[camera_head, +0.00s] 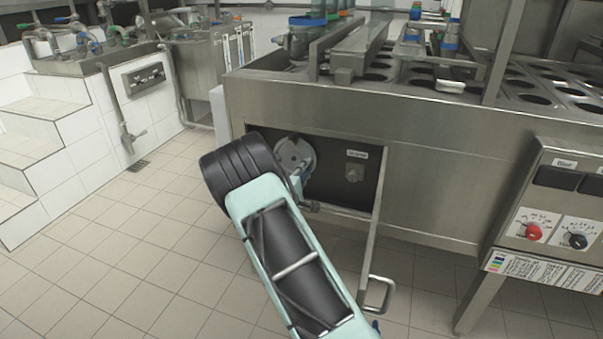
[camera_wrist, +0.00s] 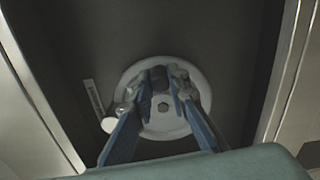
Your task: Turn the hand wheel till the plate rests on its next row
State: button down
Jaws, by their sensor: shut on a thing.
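The hand wheel (camera_head: 291,152) is a round grey disc inside a dark recess in the front of the steel machine; my arm covers part of it in the head view. In the wrist view the wheel (camera_wrist: 162,128) is a pale disc with a hub bolt at its centre. My gripper (camera_wrist: 160,80) has its blue fingers over the wheel and is shut on a dark knob (camera_wrist: 158,76) near the rim, at the top of the wheel in that view. The plate (camera_head: 440,85) with rows of round holes lies on top of the machine.
The recess door (camera_head: 372,225) stands open to the right of my arm, with a handle low on it. A second knob (camera_head: 353,174) sits in the recess. A control panel (camera_head: 550,215) with a red button is at the right. Tiled floor is free at the left.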

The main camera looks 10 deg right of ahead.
jog(key=shift+f+m+b, duration=0.7)
jog(key=shift+m+b, duration=0.05)
jog(key=shift+m, duration=0.25)
jog(key=shift+a, duration=0.1)
jog(key=c, duration=1.8)
grip_release()
jog(key=shift+c, duration=0.2)
jog(key=v, duration=1.2)
